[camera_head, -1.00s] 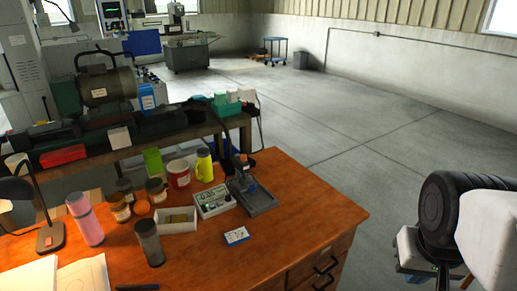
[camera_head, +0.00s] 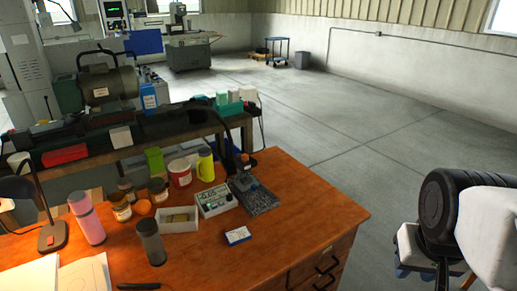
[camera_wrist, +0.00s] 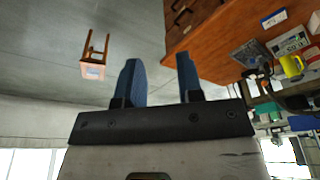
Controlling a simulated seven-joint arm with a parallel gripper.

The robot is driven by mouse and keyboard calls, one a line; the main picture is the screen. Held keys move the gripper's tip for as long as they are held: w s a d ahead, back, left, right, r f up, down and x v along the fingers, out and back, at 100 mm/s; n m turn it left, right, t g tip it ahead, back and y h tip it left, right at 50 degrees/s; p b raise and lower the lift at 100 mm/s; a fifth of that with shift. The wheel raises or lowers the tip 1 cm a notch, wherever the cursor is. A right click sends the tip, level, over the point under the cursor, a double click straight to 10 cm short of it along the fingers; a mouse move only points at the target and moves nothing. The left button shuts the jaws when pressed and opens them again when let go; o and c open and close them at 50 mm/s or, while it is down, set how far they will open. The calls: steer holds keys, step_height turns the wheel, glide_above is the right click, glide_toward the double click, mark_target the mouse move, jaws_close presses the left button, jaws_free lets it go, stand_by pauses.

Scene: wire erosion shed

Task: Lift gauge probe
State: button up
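A small gauge stand with a speckled grey base (camera_head: 258,202) stands on the orange-brown desk. An upright part with an orange top (camera_head: 245,159) rises at its back; I cannot tell which piece is the probe. A white gauge box (camera_head: 215,200) with a small display sits just left of the base. In the wrist view the base (camera_wrist: 246,52) and gauge box (camera_wrist: 290,42) show at the upper right, sideways. My gripper (camera_wrist: 158,65) is open, its two blue fingers apart with nothing between them. It is well away from the stand, off the desk's right side.
The desk (camera_head: 310,205) also holds a small blue-white box (camera_head: 238,235), an open white tray (camera_head: 178,226), a yellow-green mug (camera_head: 205,165), a red-white tin (camera_head: 180,173) and a dark tumbler (camera_head: 150,242). A wooden stool (camera_wrist: 93,70) stands on open floor in the wrist view.

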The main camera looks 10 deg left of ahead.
mark_target(246, 157)
steer(key=o, duration=0.4)
steer(key=w+a+t, duration=0.1)
steer(key=w, duration=0.5)
steer(key=w+a+n+t, duration=0.1)
steer(key=w+a, duration=0.1)
steer(key=w, duration=0.4)
steer(key=w+a+t, duration=0.1)
steer(key=w, duration=0.5)
steer(key=shift+a+r, duration=0.15)
steer(key=shift+c, duration=0.2)
steer(key=w+a+f+n+t+y, duration=0.15)
steer(key=w+a, duration=0.35)
steer(key=w, duration=0.5)
steer(key=w+a+f+n+t+y, duration=0.1)
steer(key=w+a+f+t, duration=0.15)
steer(key=w+a, duration=0.5)
steer(key=shift+w+a+f+n+t+y, duration=0.75)
steer(key=shift+w+a+f+y, duration=0.6)
steer(key=shift+w+a+f, duration=2.2)
steer(key=shift+w+a+f+n+t+y, duration=0.7)
steer(key=shift+w+a+f+y, duration=1.35)
steer(key=shift+a, duration=2.85)
steer(key=shift+w+a+f+n+t+y, duration=0.8)
steer(key=shift+w+a+f, duration=1.6)
steer(key=shift+w+a, duration=1.4)
steer(key=shift+s+a+m, duration=0.3)
steer(key=shift+s+a, duration=0.1)
steer(key=shift+w, duration=0.1)
steer(key=shift+x, duration=3.8)
